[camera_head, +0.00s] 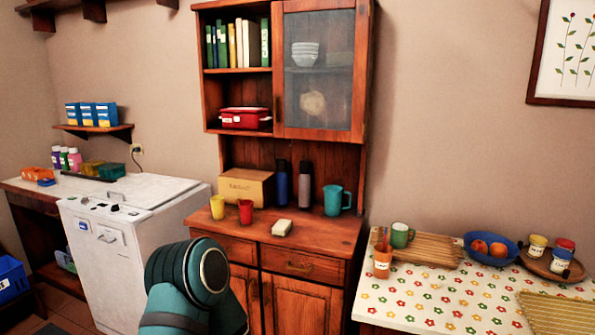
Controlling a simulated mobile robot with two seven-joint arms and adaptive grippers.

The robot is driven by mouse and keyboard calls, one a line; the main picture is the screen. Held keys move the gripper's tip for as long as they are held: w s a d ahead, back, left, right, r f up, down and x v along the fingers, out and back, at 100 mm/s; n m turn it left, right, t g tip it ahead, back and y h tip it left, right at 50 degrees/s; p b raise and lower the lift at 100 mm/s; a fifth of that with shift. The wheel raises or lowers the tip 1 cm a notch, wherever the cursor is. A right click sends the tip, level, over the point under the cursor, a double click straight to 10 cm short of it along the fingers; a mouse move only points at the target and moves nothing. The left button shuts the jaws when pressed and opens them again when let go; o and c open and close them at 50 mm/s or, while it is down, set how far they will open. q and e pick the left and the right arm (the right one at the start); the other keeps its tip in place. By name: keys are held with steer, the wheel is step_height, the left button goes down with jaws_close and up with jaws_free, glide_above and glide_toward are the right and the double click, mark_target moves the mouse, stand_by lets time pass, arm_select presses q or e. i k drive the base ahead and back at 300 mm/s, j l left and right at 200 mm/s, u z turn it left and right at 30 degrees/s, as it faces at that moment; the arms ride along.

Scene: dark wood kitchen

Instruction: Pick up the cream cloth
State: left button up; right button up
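A small folded cream item (282,227), which looks like the cream cloth, lies on the wooden cabinet counter (325,238) near its front edge. It lies right of a red cup (245,212) and in front of two dark bottles, with nothing touching it. A teal link of my own arm stands at the bottom, left of and below the cloth. Neither of my grippers shows, so I cannot see their fingers.
A yellow cup (217,207), cardboard box (246,187), dark blue bottle (282,180), grey bottle (305,185) and teal mug (337,200) stand on the counter. A flowered table (440,305) is at right, a white appliance (140,230) at left.

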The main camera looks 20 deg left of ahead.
mark_target(283, 226)
steer(key=i+j+z, duration=0.15)
steer(key=j, duration=0.2)
steer(key=i+j+z, duration=0.15)
steer(key=j, duration=0.25)
steer(key=i+j+z, duration=0.1)
steer(key=j, duration=0.3)
steer(key=i+j+z, duration=0.15)
steer(key=j, duration=0.3)
steer(key=i+j+z, duration=0.15)
steer(key=j, duration=0.3)
steer(key=i+j+z, duration=0.15)
steer(key=j, duration=0.3)
